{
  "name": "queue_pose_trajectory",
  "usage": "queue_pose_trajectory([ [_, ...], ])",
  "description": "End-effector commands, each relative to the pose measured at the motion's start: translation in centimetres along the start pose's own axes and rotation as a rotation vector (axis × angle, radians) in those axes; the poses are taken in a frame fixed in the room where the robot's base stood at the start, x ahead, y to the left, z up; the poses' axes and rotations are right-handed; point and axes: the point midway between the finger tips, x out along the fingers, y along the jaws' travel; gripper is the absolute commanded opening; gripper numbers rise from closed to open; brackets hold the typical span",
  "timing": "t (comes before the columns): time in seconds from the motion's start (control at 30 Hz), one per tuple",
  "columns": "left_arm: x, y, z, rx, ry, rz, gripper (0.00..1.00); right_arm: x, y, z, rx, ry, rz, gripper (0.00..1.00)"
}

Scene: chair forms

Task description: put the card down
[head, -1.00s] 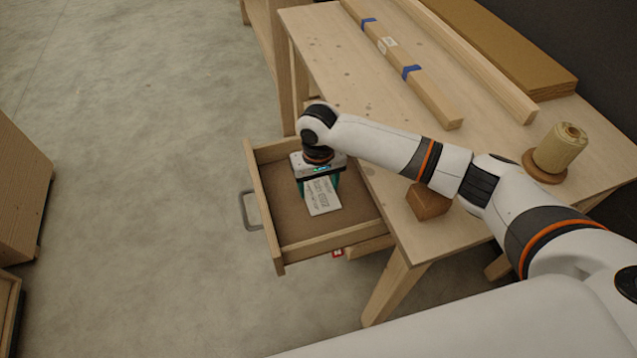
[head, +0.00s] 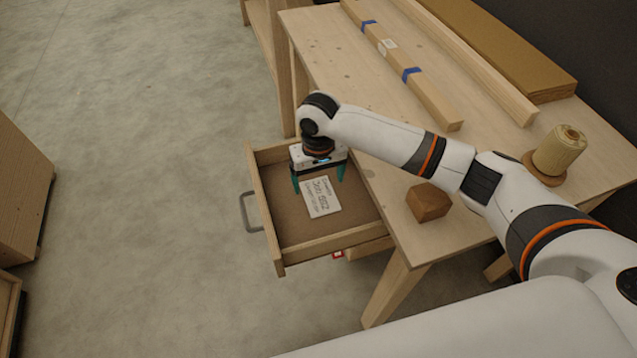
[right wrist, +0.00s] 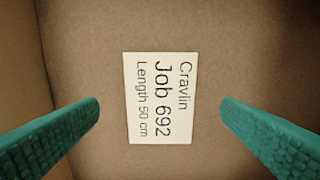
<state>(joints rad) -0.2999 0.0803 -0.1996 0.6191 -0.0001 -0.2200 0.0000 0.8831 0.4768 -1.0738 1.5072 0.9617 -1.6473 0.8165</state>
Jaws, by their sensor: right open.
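The white card (head: 321,196) lies flat on the brown floor of the open drawer (head: 299,249). In the right wrist view the card (right wrist: 160,98) reads "Cravlin Job 692 Length 50 cm" and shows whole between the fingers. My right gripper (head: 319,183) is above the drawer with its green fingers spread wide. Its fingertips (right wrist: 165,103) are clear of the card on both sides, and nothing is between them. My left gripper is in neither view.
The drawer sticks out from the wooden workbench (head: 330,65). On the bench are a wooden block (head: 429,201), a twine spool (head: 560,150), a taped long box (head: 410,68) and a long timber (head: 470,60). Bare concrete floor (head: 140,180) lies left.

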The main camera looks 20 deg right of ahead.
Motion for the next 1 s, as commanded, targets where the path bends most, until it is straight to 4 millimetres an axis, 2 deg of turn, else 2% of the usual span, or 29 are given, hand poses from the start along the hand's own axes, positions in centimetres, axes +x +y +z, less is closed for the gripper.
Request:
queue_pose_trajectory([
  [0.03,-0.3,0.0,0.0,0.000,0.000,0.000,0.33,-1.4,0.0,0.1,0.000,-0.004,0.002,0.88],
  [0.2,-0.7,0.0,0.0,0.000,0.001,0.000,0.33,-5.1,0.0,0.1,-0.001,-0.004,0.002,0.88],
  [0.4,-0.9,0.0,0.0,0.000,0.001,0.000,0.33,-8.1,0.0,0.1,0.001,-0.002,0.001,0.88],
  [0.6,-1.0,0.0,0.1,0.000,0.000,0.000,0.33,-9.1,0.0,0.0,0.001,0.000,0.001,0.88],
  [1.0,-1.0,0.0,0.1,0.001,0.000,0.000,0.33,-9.1,0.0,0.0,0.001,0.000,0.000,0.88],
])
